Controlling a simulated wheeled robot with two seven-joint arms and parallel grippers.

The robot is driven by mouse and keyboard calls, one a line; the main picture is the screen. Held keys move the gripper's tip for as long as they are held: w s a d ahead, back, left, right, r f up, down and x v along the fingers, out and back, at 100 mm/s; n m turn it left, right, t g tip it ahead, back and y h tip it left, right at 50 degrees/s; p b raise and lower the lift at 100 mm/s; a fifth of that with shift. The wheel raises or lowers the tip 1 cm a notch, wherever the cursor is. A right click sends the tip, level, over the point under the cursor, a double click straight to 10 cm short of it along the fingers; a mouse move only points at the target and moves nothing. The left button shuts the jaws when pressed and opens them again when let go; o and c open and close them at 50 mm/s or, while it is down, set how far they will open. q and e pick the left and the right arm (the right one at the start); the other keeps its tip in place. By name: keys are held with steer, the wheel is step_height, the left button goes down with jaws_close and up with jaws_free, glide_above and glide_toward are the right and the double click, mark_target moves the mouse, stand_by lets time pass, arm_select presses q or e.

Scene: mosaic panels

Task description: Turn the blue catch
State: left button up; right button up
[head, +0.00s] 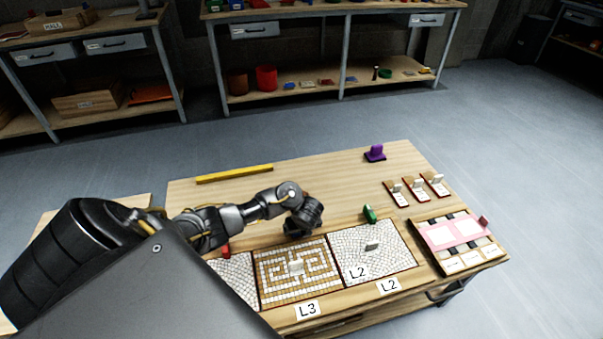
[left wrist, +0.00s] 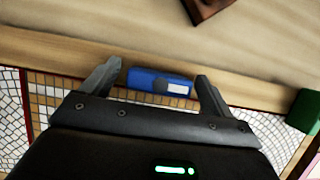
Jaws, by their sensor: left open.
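The blue catch (left wrist: 150,80) is a small block with a pale patch near its right end. In the left wrist view it lies on the wooden strip at the far edge of the brown-and-white mosaic panel (head: 275,287). My left gripper (left wrist: 160,73) is open, with one finger off each end of the catch; I see no clear contact. In the head view my left gripper (head: 299,230) is over the panel's far edge and hides the catch. My right gripper is not in view.
A green catch (head: 370,214) stands right of my gripper behind a white mosaic panel (head: 390,250). A red catch (head: 226,251) is to the left. A yellow bar (head: 234,174) and a purple piece (head: 375,153) lie farther back. The table behind my gripper is mostly clear.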

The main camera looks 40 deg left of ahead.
arm_select(q)
steer(key=c, duration=1)
